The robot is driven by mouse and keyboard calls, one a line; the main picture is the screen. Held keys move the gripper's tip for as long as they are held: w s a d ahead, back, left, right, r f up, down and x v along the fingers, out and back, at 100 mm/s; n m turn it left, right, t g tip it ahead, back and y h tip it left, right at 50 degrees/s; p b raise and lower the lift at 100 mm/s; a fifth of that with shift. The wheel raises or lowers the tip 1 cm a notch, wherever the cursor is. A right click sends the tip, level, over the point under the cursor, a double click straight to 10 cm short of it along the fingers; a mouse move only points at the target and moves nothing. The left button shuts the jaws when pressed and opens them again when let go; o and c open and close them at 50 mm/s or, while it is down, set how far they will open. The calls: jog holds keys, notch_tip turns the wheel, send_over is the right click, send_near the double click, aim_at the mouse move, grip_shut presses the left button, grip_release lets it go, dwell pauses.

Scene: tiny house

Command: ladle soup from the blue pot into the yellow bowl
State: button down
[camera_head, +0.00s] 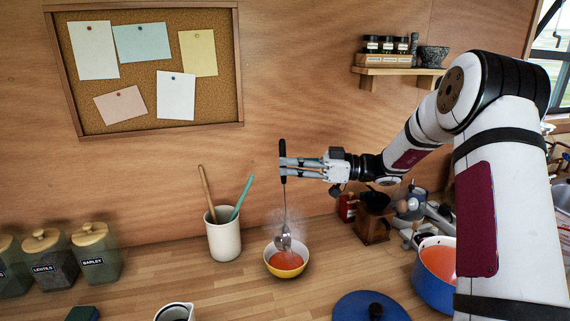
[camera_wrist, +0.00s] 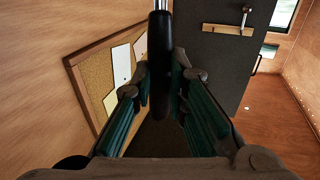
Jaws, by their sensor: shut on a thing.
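My gripper (camera_head: 284,168) is shut on the black handle of the ladle (camera_head: 287,205), which hangs upright with its bowl end down. The ladle's steel bowl is over the yellow bowl (camera_head: 274,271), close above or at the soup; whether it touches is unclear. The yellow bowl stands on the wooden counter and holds orange-red soup. The blue pot (camera_head: 431,293) stands at the right with orange-red soup inside, partly hidden by my arm. In the wrist view the black ladle handle (camera_wrist: 161,60) stands between the two fingers.
A cream crock (camera_head: 223,241) with utensils stands left of the bowl. A blue lid (camera_head: 350,308) lies in front. A wooden grinder (camera_head: 371,224) and other items crowd the back right. Labelled jars (camera_head: 97,262) stand at the left. Counter between jars and crock is clear.

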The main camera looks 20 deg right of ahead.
jog(key=shift+s+d+f+t+y, duration=0.15)
jog(key=shift+s+d+y, duration=0.3)
jog(key=shift+d, duration=0.4)
jog(key=shift+s+d+f+t+y, duration=0.15)
jog(key=shift+s+d+y, duration=0.2)
jog(key=shift+s+d, duration=0.35)
jog(key=shift+w+d+r, duration=0.1)
jog(key=shift+w+d, duration=0.05)
dwell(0.7)
jog(key=shift+r+p, duration=0.55)
jog(key=shift+r, duration=1.95)
